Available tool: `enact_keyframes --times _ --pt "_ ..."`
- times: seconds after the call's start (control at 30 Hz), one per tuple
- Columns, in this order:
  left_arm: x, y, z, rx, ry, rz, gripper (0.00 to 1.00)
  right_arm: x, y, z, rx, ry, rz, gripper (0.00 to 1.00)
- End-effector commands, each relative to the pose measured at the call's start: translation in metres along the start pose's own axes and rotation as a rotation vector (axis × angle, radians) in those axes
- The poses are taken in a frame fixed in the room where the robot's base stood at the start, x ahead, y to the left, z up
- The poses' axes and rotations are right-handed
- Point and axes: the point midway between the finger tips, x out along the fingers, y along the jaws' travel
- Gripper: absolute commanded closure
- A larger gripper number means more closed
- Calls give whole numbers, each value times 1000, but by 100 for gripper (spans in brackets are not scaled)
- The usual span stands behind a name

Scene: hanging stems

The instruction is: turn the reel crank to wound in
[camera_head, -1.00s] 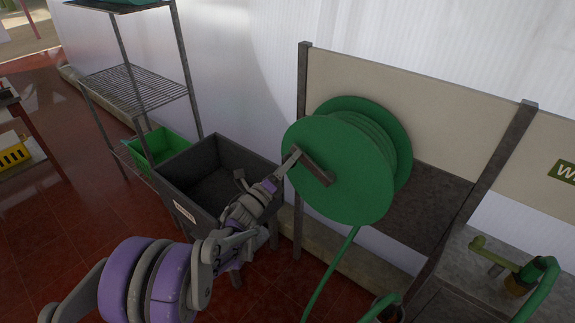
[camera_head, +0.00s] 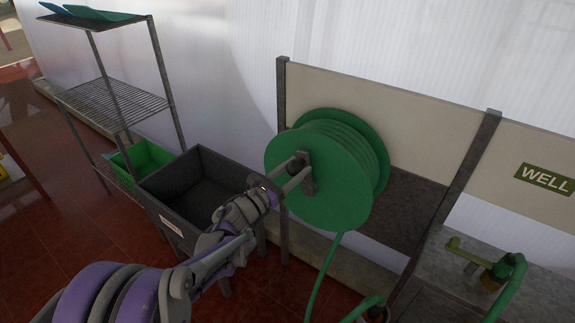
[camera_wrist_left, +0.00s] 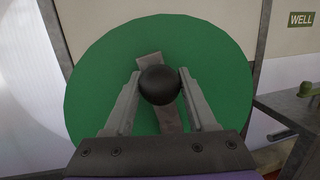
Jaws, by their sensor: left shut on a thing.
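The green hose reel (camera_head: 316,172) is mounted on a panel between grey posts, with green hose wound on its drum and hanging below it. The crank arm (camera_head: 308,176), a grey bar on the reel's near face, stands nearly upright. My left gripper (camera_head: 296,172) reaches it from the lower left. In the left wrist view, my left gripper (camera_wrist_left: 158,87) is shut on the black crank knob (camera_wrist_left: 159,85), one finger on each side. The grey crank arm (camera_wrist_left: 150,59) shows behind the knob, slightly tilted across the green disc (camera_wrist_left: 215,75). My right gripper is not in view.
A dark grey bin (camera_head: 165,187) stands left of the reel, under my left arm. A wire shelf rack (camera_head: 118,96) and a green crate (camera_head: 147,158) are farther left. A bench with a green tap (camera_head: 497,269) and a WELL sign (camera_head: 545,178) are at the right.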

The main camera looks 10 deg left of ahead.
Motion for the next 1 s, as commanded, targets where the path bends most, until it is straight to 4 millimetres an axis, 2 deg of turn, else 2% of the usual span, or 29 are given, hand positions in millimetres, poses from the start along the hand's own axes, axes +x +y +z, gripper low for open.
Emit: enact_keyframes --times 0.33,0.93,0.97,1.0 --pt "4 -19 2 158 31 -28 100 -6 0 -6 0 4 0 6" --pt "4 -23 0 196 40 -35 100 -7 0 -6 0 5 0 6" --pt "4 -23 0 196 40 -35 40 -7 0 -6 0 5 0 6" --pt "4 -23 0 196 39 -35 33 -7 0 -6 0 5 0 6"
